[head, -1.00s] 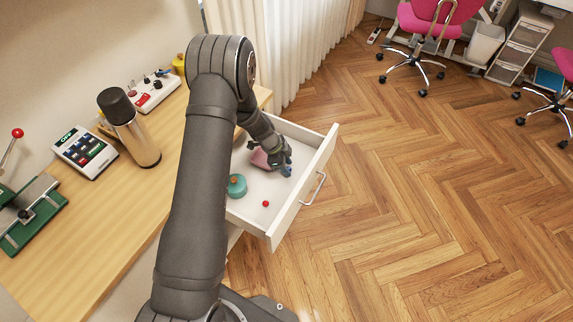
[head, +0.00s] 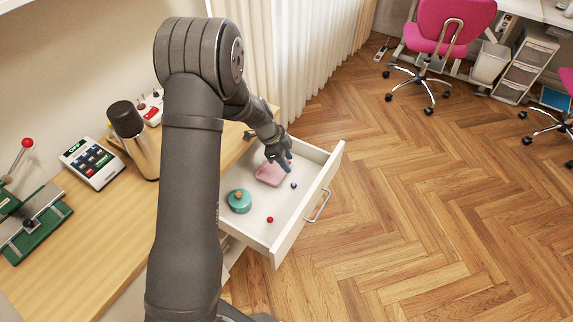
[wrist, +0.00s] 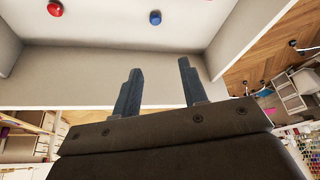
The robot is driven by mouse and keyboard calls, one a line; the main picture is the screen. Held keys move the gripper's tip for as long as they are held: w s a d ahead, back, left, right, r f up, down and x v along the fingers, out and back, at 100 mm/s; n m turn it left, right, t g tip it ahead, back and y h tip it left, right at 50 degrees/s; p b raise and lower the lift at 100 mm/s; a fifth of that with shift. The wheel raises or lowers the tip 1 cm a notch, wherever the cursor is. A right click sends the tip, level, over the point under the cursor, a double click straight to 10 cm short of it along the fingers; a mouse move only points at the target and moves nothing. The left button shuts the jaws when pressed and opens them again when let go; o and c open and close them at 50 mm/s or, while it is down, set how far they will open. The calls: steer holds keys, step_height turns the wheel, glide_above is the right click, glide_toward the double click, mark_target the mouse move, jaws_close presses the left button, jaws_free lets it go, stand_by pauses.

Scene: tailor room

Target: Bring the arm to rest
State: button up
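My gripper (head: 286,163) is above the open white drawer (head: 312,208) in the head view, near the pink item. In the wrist view my gripper (wrist: 158,85) shows two fingers spread apart with nothing between them. A blue ball (head: 294,185) lies in the drawer just below and right of the fingers; it also shows in the wrist view (wrist: 155,17). A red ball (head: 270,219) lies nearer the drawer's front corner, and it shows in the wrist view (wrist: 55,8). A pink flat item (head: 270,174) and a teal round container (head: 239,202) with an orange top lie in the drawer.
The wooden desk (head: 110,230) on the left holds a dark-topped flask (head: 142,145), a white keypad device (head: 92,163), a green machine with a red-knobbed lever (head: 40,225) and a white control box (head: 150,108). Curtains (head: 300,60) hang behind. The wood floor right of the drawer is clear.

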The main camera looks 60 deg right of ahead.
mark_target(294, 184)
stand_by(0.3)
steer(key=x, duration=0.4)
steer(key=w+x, duration=0.1)
steer(key=x, duration=0.2)
steer(key=w+a+f+x, duration=0.1)
steer(key=x, duration=0.3)
steer(key=shift+w+f, duration=0.1)
steer(key=shift+f, duration=0.25)
steer(key=shift+r, duration=1.4)
steer(key=shift+f, duration=0.1)
